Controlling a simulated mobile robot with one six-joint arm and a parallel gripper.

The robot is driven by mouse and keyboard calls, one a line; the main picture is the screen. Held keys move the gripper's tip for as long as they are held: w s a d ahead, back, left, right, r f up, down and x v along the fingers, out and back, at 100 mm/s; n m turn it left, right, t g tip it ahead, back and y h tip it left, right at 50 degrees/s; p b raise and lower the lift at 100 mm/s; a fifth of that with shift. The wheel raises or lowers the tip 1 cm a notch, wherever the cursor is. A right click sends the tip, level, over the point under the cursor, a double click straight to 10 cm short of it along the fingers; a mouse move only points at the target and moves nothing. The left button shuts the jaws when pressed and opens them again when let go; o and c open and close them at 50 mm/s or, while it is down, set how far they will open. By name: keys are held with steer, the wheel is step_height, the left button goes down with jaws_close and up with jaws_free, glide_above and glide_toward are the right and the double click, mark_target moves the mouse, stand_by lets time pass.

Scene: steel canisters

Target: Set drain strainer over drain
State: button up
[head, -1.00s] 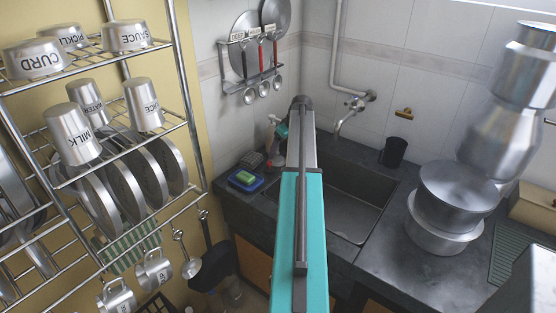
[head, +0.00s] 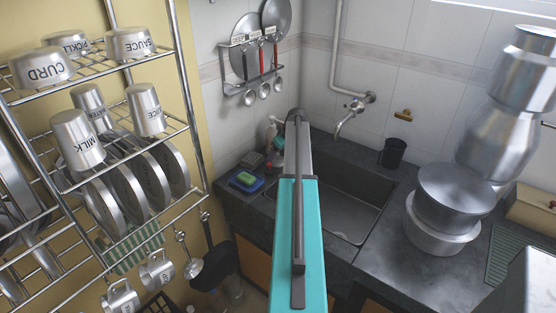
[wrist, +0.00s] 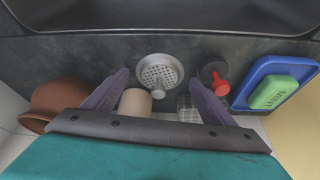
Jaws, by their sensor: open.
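The drain strainer (wrist: 158,73), a round grey metal piece with a perforated middle and a small knob, lies on the dark counter strip beside the sink in the wrist view. My gripper (wrist: 159,77) is open, with its two purple-grey fingers spread to the left and right of the strainer. I cannot tell whether they touch it. The sink (head: 345,205) shows in the head view, and its near edge crosses the top of the wrist view. In the head view my arm hides the gripper and the strainer.
A beige cylinder (wrist: 136,102) stands close to the left finger. A red-and-black item (wrist: 215,80) and a blue tray (wrist: 244,92) with green soap (wrist: 281,92) are to the right. A brown pot (wrist: 55,100) is left. Stacked steel pots (head: 440,235) stand right of the sink.

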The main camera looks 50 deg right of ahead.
steer(key=shift+w+d+f, duration=0.1)
steer(key=shift+f, duration=0.05)
stand_by(0.3)
steer(key=c, duration=1.2)
steer(key=shift+c, duration=0.5)
steer(key=shift+c, duration=0.4)
steer(key=shift+a+r, duration=0.2)
steer(key=shift+c, duration=0.2)
